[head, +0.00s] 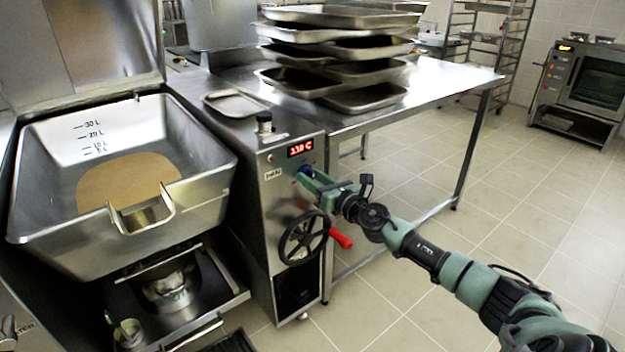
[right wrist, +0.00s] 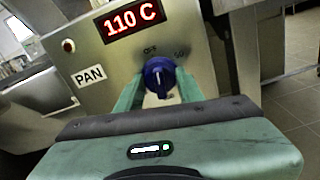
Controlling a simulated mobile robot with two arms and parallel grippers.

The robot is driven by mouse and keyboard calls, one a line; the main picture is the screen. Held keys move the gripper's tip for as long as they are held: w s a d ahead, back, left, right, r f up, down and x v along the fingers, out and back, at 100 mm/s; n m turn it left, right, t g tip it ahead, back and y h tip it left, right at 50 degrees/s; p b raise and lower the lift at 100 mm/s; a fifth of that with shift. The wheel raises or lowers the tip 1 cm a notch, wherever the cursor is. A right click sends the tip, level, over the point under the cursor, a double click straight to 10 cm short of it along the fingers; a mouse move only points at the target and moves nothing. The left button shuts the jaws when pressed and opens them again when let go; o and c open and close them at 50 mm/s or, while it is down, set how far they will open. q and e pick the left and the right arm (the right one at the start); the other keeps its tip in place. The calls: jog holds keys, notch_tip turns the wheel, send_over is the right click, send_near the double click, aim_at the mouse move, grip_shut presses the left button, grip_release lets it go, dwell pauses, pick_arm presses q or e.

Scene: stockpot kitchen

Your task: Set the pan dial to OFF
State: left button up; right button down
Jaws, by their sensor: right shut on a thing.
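The pan dial is a blue knob (right wrist: 158,72) on the steel control panel, below the red display (right wrist: 133,20) that reads 110 C in the right wrist view. Small markings show above the knob, one of them looking like OFF. A pale line runs down the knob's face, but I cannot tell its exact setting. My right gripper (right wrist: 158,92) has its two green fingers shut on the knob, one on each side. In the head view my right gripper (head: 311,181) hides most of the blue dial (head: 304,170). My left gripper does not clearly show.
A handwheel (head: 303,238) with a red handle (head: 341,238) sits just below my right gripper. The tilting pan (head: 210,150) stands open at left with brownish content. Stacked trays (head: 335,60) lie on the steel table (head: 455,85). The tiled floor at right is free.

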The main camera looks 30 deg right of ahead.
pick_arm(q)
jog(key=shift+w+r, duration=0.2)
pick_arm(e)
jog(key=shift+f+n, duration=0.15)
jog(key=shift+n, duration=0.95)
pick_arm(q)
jog(key=shift+w+r, duration=0.1)
pick_arm(e)
jog(key=c, duration=0.9)
grip_release()
pick_arm(q)
jog(key=shift+w+r, duration=0.1)
jog(key=shift+r, duration=0.6)
pick_arm(e)
jog(key=s, duration=0.7)
jog(key=shift+s+d, duration=0.3)
jog(key=shift+s, duration=0.1)
pick_arm(q)
jog(key=shift+f, duration=0.15)
